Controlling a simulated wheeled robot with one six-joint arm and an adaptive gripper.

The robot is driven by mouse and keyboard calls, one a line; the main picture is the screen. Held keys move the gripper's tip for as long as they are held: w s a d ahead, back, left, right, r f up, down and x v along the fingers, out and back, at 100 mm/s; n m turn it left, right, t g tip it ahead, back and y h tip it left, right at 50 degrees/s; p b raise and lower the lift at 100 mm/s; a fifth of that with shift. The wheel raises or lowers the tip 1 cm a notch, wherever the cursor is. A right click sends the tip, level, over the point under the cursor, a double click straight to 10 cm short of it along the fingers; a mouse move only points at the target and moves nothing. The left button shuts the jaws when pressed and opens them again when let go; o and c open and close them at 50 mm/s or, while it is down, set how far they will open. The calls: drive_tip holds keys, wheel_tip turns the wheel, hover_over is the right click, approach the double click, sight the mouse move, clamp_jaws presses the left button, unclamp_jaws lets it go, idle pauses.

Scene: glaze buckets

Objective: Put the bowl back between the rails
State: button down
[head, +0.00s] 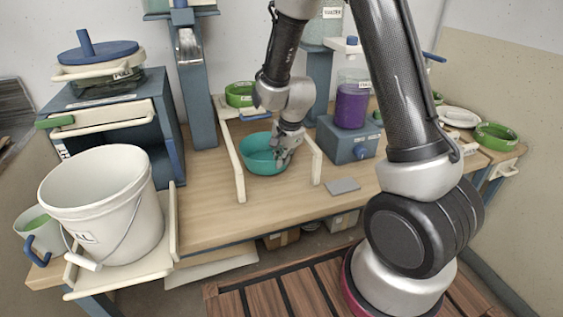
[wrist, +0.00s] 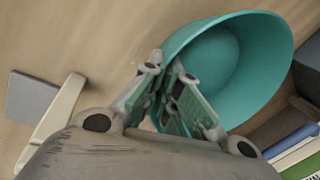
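The teal bowl (head: 258,158) is between two cream rails, the left rail (head: 238,165) and the right rail (head: 317,163), over the wooden worktop. My gripper (head: 282,157) is at the bowl's right side. In the wrist view, the fingers (wrist: 165,80) close on the rim of the bowl (wrist: 245,60), one on each side of the wall. The bowl looks empty. I cannot tell whether its base touches the worktop. One rail (wrist: 52,122) also shows at the left of the wrist view.
A large white bucket (head: 105,210) stands at the front left, beside a blue cabinet (head: 125,125). A blue box with a jar of purple glaze (head: 351,105) stands right of the rails. A grey plate (head: 343,186) lies on the worktop near its front edge. Green bowls stand farther right.

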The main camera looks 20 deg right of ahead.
drive_tip(key=shift+f, duration=0.6)
drive_tip(key=shift+f, duration=0.15)
drive_tip(key=c, duration=1.6)
unclamp_jaws()
drive_tip(key=shift+c, duration=0.2)
drive_tip(key=s+d+r+n, duration=0.2)
drive_tip(key=s+r, duration=0.2)
drive_tip(key=r, duration=0.3)
drive_tip(key=s+d+r+n+t, duration=0.1)
drive_tip(key=s+d+r, duration=0.15)
drive_tip(key=r, duration=0.55)
drive_tip(key=s+d+r+n, duration=0.2)
drive_tip(key=s+r, duration=0.2)
drive_tip(key=r, duration=0.3)
drive_tip(key=s+d+r+n, duration=0.2)
drive_tip(key=s+r+n, duration=0.1)
drive_tip(key=s, duration=0.4)
drive_tip(key=s+d+r+n+h, duration=0.1)
drive_tip(key=s+d+r+n, duration=0.2)
drive_tip(key=s+n, duration=0.2)
drive_tip(key=s, duration=0.3)
drive_tip(key=shift+s+d+t, duration=0.2)
drive_tip(key=shift+s+t, duration=0.05)
drive_tip(key=shift+t, duration=0.05)
